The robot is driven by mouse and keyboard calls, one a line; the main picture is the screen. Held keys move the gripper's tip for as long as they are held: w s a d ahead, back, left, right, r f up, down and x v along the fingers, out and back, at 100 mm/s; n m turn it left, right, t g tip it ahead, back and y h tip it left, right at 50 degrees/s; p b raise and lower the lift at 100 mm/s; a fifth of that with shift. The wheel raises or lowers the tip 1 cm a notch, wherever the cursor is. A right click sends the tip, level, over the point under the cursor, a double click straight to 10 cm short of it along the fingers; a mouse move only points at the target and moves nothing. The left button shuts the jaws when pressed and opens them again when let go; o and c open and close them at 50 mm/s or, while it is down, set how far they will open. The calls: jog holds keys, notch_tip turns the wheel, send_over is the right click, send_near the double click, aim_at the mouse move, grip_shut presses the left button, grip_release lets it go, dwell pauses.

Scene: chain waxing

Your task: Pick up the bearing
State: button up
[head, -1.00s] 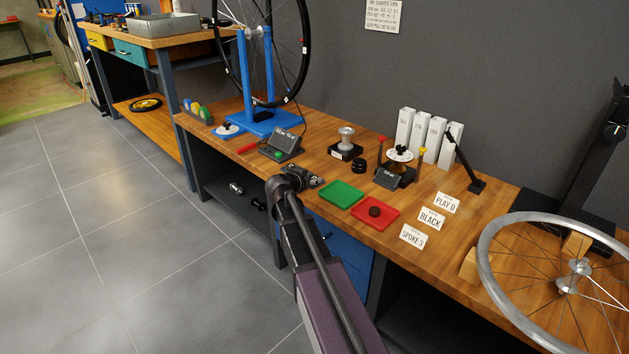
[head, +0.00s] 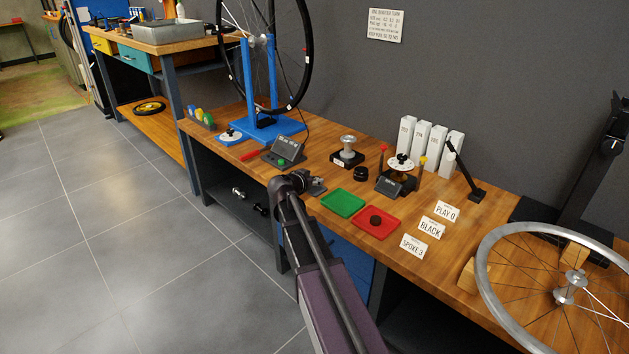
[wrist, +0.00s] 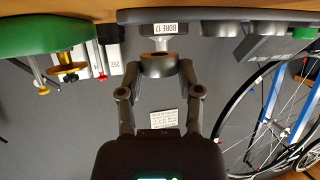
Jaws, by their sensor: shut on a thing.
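The bearing (wrist: 158,64) is a dark ring with a brownish face, between my fingertips in the wrist view, which shows the bench upside down. My gripper (wrist: 157,72) is shut on it. In the head view, my gripper (head: 316,186) is over the bench's front part, left of the green tray (head: 343,202). The bearing cannot be made out there.
A silver spool stand (head: 347,152) with a BORE 17 label and a black round piece (head: 361,173) stand behind. A red tray (head: 376,237) holds a dark disc (head: 376,221). A display (head: 284,150) and blue wheel stand (head: 262,130) are left.

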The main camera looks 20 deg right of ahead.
jog(key=s+a+r+p, duration=0.1)
jog(key=s+a+r, duration=0.1)
jog(key=s, duration=1.4)
jog(key=shift+a+r+p, duration=0.1)
jog(key=shift+r+p, duration=0.7)
jog(key=shift+p, duration=0.15)
